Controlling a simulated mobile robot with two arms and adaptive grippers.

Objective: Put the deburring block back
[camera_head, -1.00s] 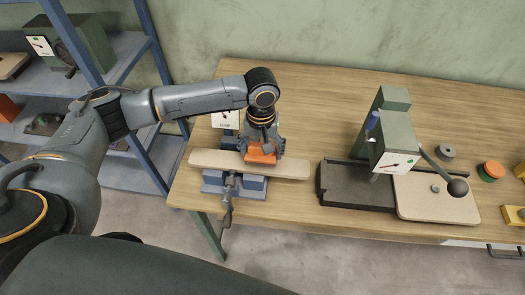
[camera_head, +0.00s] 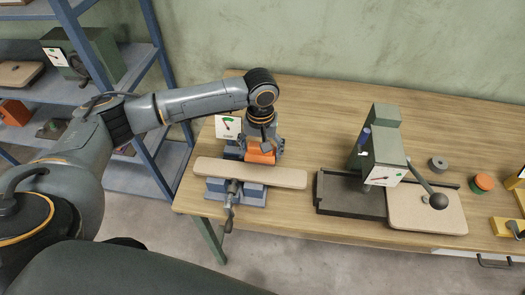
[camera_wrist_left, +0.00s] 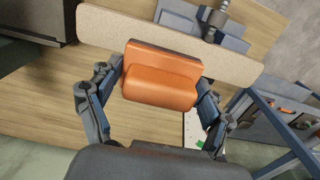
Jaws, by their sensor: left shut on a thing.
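The deburring block is an orange block (camera_head: 261,153) held between the fingers of my left gripper (camera_head: 262,148). In the left wrist view the orange block (camera_wrist_left: 163,76) sits between both fingers, overlapping the near edge of the board in the picture. In the head view it is at the far edge of the pale curved board (camera_head: 250,173); whether they touch I cannot tell. The board lies across a blue-grey vise (camera_head: 250,194) at the bench's left end. My right gripper is not in view.
A green press (camera_head: 387,145) with a lever stands right of the vise, with a dark tray (camera_head: 345,195) and another pale board (camera_head: 425,210). A grey disc (camera_head: 438,163) and an orange-topped green piece (camera_head: 483,183) lie farther right. A blue shelf rack (camera_head: 150,110) stands left. The bench behind is clear.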

